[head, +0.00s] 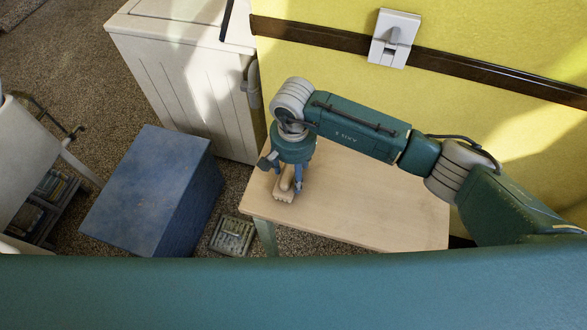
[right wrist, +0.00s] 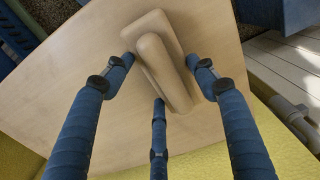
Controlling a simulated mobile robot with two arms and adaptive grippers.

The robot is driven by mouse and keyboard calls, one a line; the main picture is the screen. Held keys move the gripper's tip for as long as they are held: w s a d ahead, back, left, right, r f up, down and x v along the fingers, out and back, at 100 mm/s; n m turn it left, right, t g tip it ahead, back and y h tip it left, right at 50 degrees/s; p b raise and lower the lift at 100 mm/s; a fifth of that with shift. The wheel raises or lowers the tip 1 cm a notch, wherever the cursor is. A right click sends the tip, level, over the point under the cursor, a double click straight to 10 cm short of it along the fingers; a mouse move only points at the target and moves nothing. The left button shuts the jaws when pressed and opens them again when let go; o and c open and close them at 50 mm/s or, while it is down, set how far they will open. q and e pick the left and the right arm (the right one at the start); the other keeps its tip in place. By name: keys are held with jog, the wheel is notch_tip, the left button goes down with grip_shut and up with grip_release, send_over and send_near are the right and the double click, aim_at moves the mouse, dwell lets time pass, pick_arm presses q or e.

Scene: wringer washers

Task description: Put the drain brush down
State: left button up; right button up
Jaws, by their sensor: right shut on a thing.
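The drain brush (head: 284,195) is a pale wooden block with a raised rounded handle. My right gripper (head: 283,181) points down over the left end of the light wooden table (head: 360,205) and is shut on the brush. In the right wrist view, the blue fingers (right wrist: 166,72) stand on both sides of the brush's handle (right wrist: 163,70), with a third finger close by. The brush is at or just above the tabletop; I cannot tell whether its underside touches. My left gripper is out of view.
A blue box (head: 150,190) stands on the carpet left of the table, with a small grate-like item (head: 232,236) between them. A white cabinet-like unit (head: 185,80) stands behind. The yellow wall (head: 480,70) borders the table's back. The tabletop right of the brush is clear.

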aim_at(293, 170)
jog(key=shift+f, duration=0.1)
jog(key=o, duration=1)
jog(key=shift+r, duration=0.3)
notch_tip(293, 170, up, 10)
jog(key=b, duration=0.5)
jog(key=shift+w+r, duration=0.1)
jog(key=shift+r, duration=0.75)
